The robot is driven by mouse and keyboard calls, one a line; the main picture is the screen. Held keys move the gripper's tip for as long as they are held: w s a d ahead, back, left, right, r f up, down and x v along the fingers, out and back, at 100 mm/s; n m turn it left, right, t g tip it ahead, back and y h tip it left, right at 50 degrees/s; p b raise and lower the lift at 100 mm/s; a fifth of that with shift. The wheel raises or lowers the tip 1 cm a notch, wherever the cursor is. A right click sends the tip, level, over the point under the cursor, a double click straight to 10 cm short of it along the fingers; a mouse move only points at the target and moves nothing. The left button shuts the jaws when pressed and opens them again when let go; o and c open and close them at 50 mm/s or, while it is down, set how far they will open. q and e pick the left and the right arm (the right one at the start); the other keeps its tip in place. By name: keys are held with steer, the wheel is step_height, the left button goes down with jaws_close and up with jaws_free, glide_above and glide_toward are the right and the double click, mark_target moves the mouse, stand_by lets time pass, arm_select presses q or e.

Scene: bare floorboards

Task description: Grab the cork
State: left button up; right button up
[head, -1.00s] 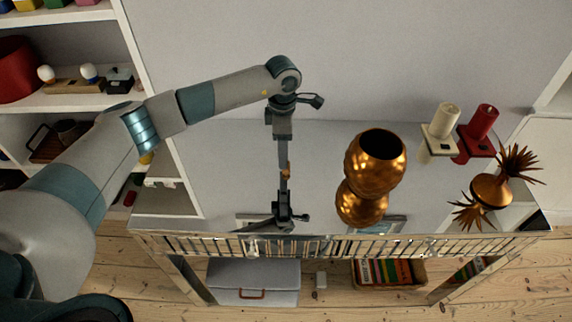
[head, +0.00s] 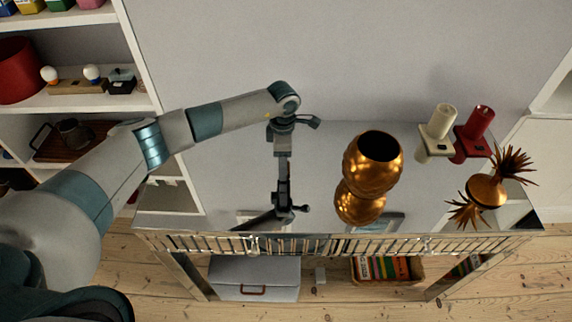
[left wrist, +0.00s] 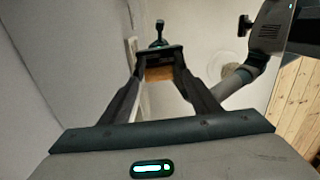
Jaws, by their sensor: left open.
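The cork (left wrist: 158,74) shows in the left wrist view as a small brown-orange piece between the fingertips of my left gripper (left wrist: 160,68). The gripper is open, with one finger on each side of the cork; I cannot tell whether they touch it. In the head view my left gripper (head: 284,178) points down at the mirrored tabletop (head: 225,190), left of the bronze vase. There the gripper hides the cork, and its reflection shows below it. My right gripper is not in view.
A bronze hammered vase (head: 373,165) stands to the right of my gripper. A cream candle (head: 442,121), a red candle (head: 479,124) and a bronze pineapple-like ornament (head: 487,191) stand further right. A white shelf (head: 100,103) is at the left. The tabletop left of the gripper is clear.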

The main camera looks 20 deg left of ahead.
arm_select(q)
steer(key=shift+f, duration=0.15)
steer(key=shift+c, duration=0.3)
steer(key=c, duration=1)
steer(key=shift+c, duration=0.4)
steer(key=shift+r, duration=0.2)
